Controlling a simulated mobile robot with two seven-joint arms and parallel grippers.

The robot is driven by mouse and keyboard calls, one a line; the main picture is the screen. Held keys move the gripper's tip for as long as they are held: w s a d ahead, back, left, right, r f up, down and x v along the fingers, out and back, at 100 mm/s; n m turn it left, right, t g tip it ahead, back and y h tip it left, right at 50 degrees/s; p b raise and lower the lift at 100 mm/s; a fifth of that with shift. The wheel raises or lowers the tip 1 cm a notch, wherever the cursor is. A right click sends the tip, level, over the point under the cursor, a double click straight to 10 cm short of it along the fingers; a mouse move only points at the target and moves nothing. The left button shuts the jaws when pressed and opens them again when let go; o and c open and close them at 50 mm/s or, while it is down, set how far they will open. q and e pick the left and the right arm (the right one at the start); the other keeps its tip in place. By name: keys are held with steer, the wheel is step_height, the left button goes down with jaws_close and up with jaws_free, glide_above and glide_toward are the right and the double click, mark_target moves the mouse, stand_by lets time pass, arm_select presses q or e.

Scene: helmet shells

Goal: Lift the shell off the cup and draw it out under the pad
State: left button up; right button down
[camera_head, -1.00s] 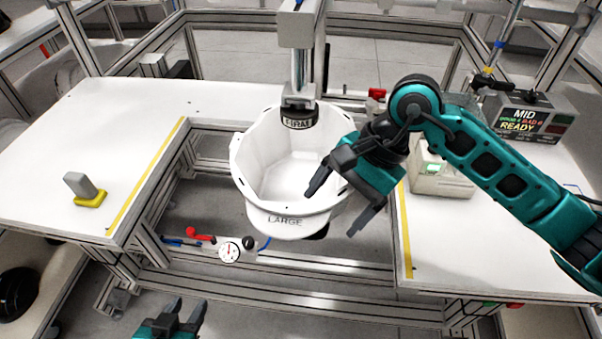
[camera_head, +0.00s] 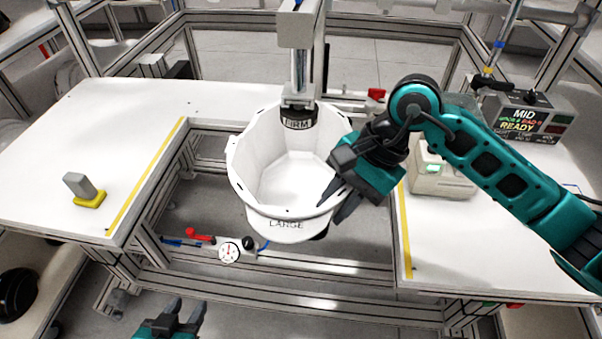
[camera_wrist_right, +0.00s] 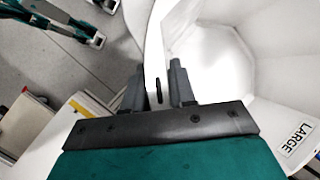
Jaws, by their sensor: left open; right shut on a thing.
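The white shell (camera_head: 262,212), labelled LARGE, is an open bowl hanging over the gap between the worktops. My right gripper (camera_head: 336,198) is shut on its right rim. In the right wrist view the two fingers (camera_wrist_right: 157,82) stand on either side of the shell wall (camera_wrist_right: 155,45). The dark pad (camera_head: 298,119), labelled FIRM, hangs from a metal column above the shell's back part. The cup is hidden under the shell, and I cannot tell whether they touch. My left gripper (camera_head: 183,312) is open and empty at the bottom edge, away from the shell.
White worktops lie left (camera_head: 75,130) and right (camera_head: 450,240), with yellow edge strips. A grey block on a yellow base (camera_head: 85,190) stands on the left one. A pale box (camera_head: 440,175) and a display box reading MID, READY (camera_head: 527,115) stand right. A gauge (camera_head: 229,252) sits below.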

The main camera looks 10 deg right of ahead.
steer(key=shift+r, duration=0.15)
steer(key=shift+d+r+p, duration=0.15)
steer(key=shift+r+p, duration=0.15)
steer(key=shift+r, duration=0.45)
steer(key=shift+r, duration=0.15)
steer(key=shift+w+d+r, duration=0.15)
steer(key=shift+w+r, duration=0.05)
steer(key=shift+r, duration=0.7)
steer(key=shift+w+f, duration=0.1)
